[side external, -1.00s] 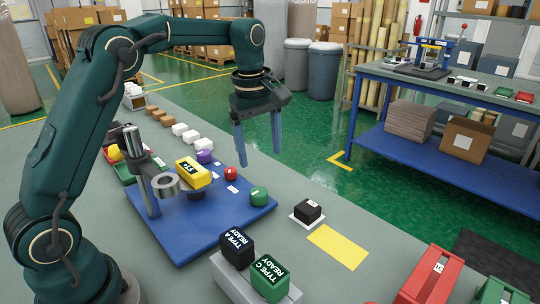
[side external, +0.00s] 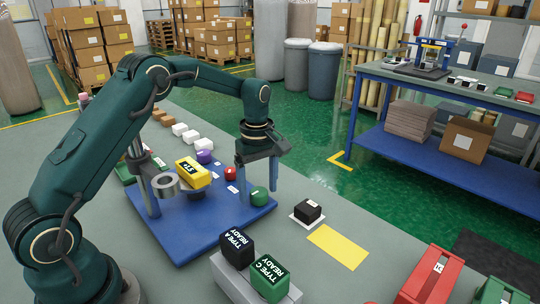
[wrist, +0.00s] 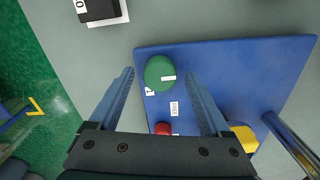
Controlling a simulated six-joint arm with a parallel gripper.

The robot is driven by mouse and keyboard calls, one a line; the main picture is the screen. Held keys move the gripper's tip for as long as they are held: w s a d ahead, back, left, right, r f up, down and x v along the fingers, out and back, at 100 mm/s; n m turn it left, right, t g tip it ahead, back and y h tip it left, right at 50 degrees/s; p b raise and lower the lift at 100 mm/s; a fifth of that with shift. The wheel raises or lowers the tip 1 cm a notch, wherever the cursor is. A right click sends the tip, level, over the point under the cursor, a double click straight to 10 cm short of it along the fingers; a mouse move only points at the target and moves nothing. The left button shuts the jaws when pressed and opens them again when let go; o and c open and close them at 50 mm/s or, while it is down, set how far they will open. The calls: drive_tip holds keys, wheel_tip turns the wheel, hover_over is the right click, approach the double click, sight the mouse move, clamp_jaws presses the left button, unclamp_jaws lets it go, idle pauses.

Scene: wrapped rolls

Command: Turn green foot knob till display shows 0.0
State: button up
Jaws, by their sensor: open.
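The green foot knob (side external: 259,196) sits near the right corner of the blue base plate (side external: 215,222), with a white pointer mark on its top in the wrist view (wrist: 160,73). My gripper (side external: 257,188) is open above the knob. In the wrist view my gripper (wrist: 158,85) has its fingers on either side of the knob, apart from it. The yellow display box (side external: 193,173) stands on the plate beside a metal ring on a post; it shows dark lettering that I cannot read surely. A red knob (side external: 230,174) and a purple knob (side external: 205,157) are behind the green one.
A black box on a white pad (side external: 308,211) and a yellow mat (side external: 338,247) lie to the right. The black and green READY blocks (side external: 269,279) stand in front. White blocks line the back of the bench.

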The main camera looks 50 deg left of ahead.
clamp_jaws()
drive_tip(key=shift+m, duration=0.4)
drive_tip(key=m, duration=0.6)
drive_tip(key=shift+m, duration=0.3)
drive_tip(key=m, duration=0.3)
drive_tip(key=shift+m, duration=2.2)
